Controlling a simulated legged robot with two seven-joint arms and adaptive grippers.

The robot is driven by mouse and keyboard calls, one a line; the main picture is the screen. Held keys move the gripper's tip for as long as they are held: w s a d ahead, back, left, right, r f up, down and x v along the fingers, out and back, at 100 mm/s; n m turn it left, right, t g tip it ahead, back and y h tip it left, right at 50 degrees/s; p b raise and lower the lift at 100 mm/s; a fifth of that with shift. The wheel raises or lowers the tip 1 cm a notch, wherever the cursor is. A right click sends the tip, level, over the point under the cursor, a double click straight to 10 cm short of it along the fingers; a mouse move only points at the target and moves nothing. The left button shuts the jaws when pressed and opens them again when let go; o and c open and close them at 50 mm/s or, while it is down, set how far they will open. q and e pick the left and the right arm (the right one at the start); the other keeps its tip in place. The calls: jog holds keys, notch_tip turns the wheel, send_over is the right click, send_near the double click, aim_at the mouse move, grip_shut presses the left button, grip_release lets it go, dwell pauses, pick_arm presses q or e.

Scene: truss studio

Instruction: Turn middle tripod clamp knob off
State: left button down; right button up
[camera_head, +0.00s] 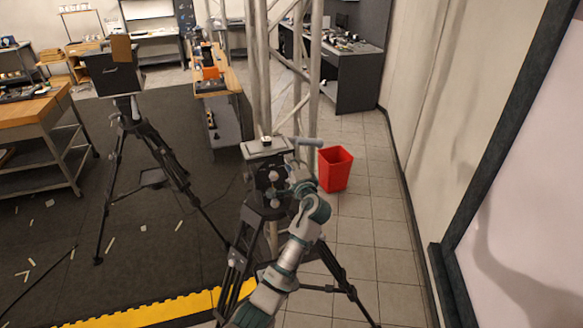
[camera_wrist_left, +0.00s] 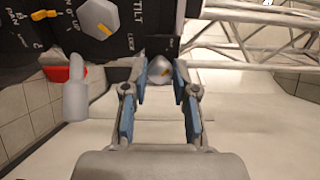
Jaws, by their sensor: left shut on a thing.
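A black tripod head (camera_head: 262,178) with pale round knobs stands in front of a metal truss in the head view. My left gripper (camera_head: 287,189) is at its right side. Another silver knob (camera_wrist_left: 98,18) with an orange mark sits beside printed TILT and LOCK labels. An orange lever (camera_wrist_left: 45,14) is farther left. My right gripper is not in view.
A red bin (camera_head: 335,168) stands on the tiles behind. Metal truss (camera_head: 281,60) rises just behind the head. Another tripod (camera_head: 140,130) stands left. Tiled floor to the right is clear.

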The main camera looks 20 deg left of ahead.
pick_arm(q)
jog(key=shift+a+f, duration=0.1)
jog(key=shift+f, duration=0.05)
dwell(0.3)
jog(key=c, duration=0.9)
grip_release()
jog(key=shift+w, duration=0.1)
jog(key=v, duration=1.2)
jog(key=shift+w+f, duration=0.1)
